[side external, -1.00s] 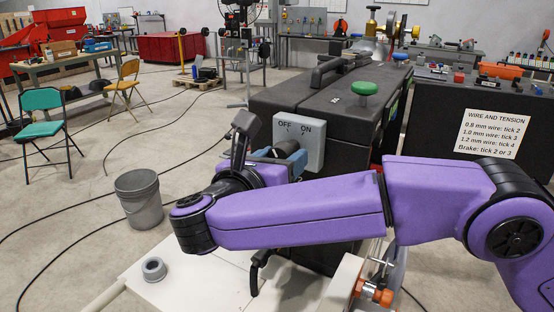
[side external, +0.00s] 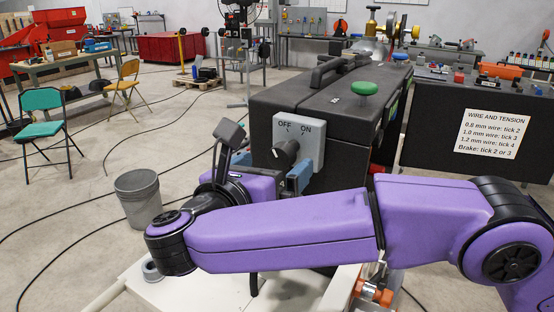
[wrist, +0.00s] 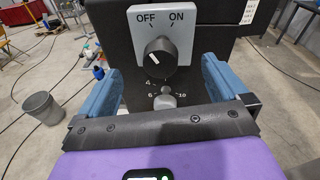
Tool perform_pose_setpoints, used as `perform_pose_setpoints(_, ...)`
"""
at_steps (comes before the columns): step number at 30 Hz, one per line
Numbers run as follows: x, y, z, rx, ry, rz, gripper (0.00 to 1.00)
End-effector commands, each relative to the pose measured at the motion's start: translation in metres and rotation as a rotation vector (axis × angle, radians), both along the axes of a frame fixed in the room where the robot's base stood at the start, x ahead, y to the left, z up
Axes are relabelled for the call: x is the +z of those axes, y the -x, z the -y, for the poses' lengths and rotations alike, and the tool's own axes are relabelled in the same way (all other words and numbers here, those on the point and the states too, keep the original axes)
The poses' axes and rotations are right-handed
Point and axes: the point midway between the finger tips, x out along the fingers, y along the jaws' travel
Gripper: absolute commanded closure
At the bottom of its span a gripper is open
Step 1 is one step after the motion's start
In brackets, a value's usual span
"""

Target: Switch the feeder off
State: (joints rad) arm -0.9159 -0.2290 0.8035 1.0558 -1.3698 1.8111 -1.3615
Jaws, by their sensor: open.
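The feeder's switch is a black knob (side external: 286,153) on a grey plate (side external: 313,150) marked OFF and ON, on the front of a dark box. In the wrist view the knob (wrist: 162,62) has a white mark slanting up and left, toward OFF. My gripper (side external: 269,166) is open and empty, backed off in front of the plate. In the wrist view its blue fingers (wrist: 160,76) stand wide apart, left and right of the knob, and do not touch it.
A smaller knob (wrist: 167,101) with a number scale sits below the switch. A green mushroom button (side external: 364,88) is on top of the dark box. A grey bucket (side external: 139,197) stands on the floor at left. A grey ring (side external: 151,269) lies on the white surface below my arm.

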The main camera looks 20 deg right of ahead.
Motion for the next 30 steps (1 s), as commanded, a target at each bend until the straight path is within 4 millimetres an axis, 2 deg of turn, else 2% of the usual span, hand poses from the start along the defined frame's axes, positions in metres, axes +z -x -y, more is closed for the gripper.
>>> perform_pose_setpoints(13,0.000,0.026,-0.026,0.001,-0.001,0.001,0.00)
perform_pose_setpoints(30,0.000,0.028,-0.027,0.000,-0.001,0.001,0.00)
